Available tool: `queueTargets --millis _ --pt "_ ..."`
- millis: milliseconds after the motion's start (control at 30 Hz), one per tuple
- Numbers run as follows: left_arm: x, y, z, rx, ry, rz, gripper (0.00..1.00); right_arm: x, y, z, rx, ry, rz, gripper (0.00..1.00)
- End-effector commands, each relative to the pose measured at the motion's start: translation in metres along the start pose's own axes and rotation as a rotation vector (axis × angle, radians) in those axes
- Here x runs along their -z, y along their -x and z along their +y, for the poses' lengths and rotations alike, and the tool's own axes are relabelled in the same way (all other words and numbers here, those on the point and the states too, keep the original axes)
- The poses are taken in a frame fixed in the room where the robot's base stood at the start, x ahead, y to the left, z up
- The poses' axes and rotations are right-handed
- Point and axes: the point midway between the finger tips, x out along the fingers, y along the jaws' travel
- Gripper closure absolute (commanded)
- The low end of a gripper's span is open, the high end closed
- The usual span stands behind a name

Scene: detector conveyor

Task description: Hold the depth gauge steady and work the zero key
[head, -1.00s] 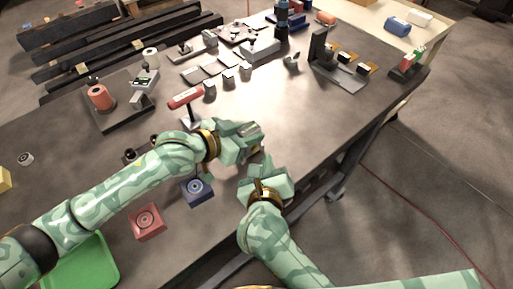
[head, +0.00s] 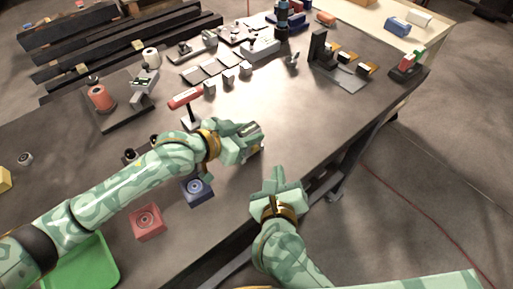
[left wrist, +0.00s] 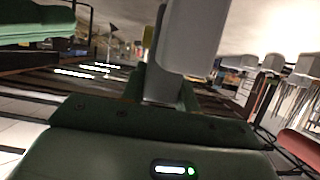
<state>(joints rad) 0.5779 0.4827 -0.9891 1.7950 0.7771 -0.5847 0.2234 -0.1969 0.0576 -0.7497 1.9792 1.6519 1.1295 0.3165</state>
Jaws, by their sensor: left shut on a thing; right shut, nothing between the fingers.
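My left gripper (head: 248,134) is shut on a grey thing, most likely the depth gauge (head: 254,130), above the near right part of the bench. In the left wrist view a pale grey block-like body (left wrist: 190,38) stands up from the jaws. In the head view most of it is hidden by the fingers, and I cannot make out the zero key. My right gripper (head: 279,182) is shut and empty, by the bench's near edge. It is below and to the right of the left gripper, apart from it.
The bench's right middle is clear.

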Motion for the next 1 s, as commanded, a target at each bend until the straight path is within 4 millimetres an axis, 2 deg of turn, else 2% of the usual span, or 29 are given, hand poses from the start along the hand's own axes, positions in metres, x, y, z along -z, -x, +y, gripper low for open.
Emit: queueTargets --millis 100,133,200,233,567,667,1000 --pt "0.000 0.000 0.000 0.000 0.000 0.000 1.00 0.000 0.000 0.000 0.000 0.000 0.000 1.00" --pt "0.000 0.000 0.000 0.000 0.000 0.000 0.66 0.000 0.000 0.000 0.000 0.000 0.000 1.00" --pt "0.000 0.000 0.000 0.000 0.000 0.000 0.47 0.000 0.000 0.000 0.000 0.000 0.000 1.00" --pt "0.000 0.000 0.000 0.000 0.000 0.000 0.44 0.000 0.000 0.000 0.000 0.000 0.000 1.00" --pt "0.000 0.004 0.000 0.001 0.000 0.000 0.44 0.000 0.000 0.000 0.000 0.000 0.000 1.00" --pt "-0.001 0.018 -0.001 0.001 -0.001 -0.001 0.44 0.000 0.000 0.000 0.000 0.000 0.000 1.00" --pt "-0.001 0.095 -0.001 0.001 -0.002 -0.002 0.44 0.000 0.000 0.000 0.000 0.000 0.000 1.00"
